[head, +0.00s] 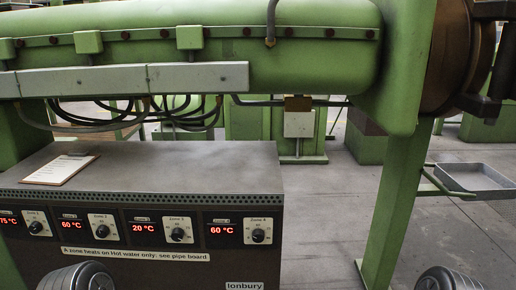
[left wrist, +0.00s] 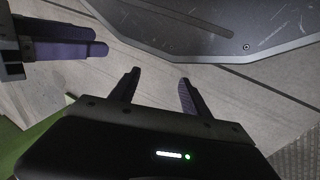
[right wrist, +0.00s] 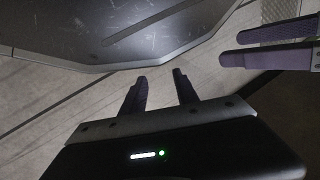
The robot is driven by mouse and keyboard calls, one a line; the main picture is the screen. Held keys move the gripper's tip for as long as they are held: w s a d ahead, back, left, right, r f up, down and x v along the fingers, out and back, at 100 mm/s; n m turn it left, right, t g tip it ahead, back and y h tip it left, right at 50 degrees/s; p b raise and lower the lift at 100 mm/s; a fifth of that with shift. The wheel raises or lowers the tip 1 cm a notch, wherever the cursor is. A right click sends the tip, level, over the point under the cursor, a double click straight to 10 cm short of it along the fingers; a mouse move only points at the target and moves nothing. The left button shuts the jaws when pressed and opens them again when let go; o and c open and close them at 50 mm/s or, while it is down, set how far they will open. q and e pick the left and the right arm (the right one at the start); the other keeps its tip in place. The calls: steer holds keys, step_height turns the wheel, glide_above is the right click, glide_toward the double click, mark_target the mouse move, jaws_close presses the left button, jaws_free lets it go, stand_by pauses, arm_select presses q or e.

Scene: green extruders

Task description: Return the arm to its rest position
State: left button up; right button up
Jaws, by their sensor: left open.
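My left gripper (left wrist: 158,76) is open in the left wrist view, its two dark purple fingers apart with only the floor behind the gap. My right gripper (right wrist: 160,75) shows in the right wrist view with its fingertips apart and nothing between them. It also shows at the upper left of the left wrist view (left wrist: 100,42). The left gripper's fingers also show at the upper right of the right wrist view (right wrist: 222,50). Both hands hang low over the floor beside my own grey base. Neither gripper is visible in the head view.
A grey control cabinet (head: 150,180) with lit temperature displays stands below the green extruder barrel (head: 300,50). A paper sheet (head: 58,169) lies on its top. A green leg (head: 395,205) and a metal tray (head: 472,180) stand to the right. Floor between is clear.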

arm_select(q)
step_height(320, 180, up, 25)
steer(key=s+n+p, duration=0.1)
steer(key=s+p, duration=0.1)
steer(key=p, duration=2.4)
steer(key=shift+a, duration=0.45)
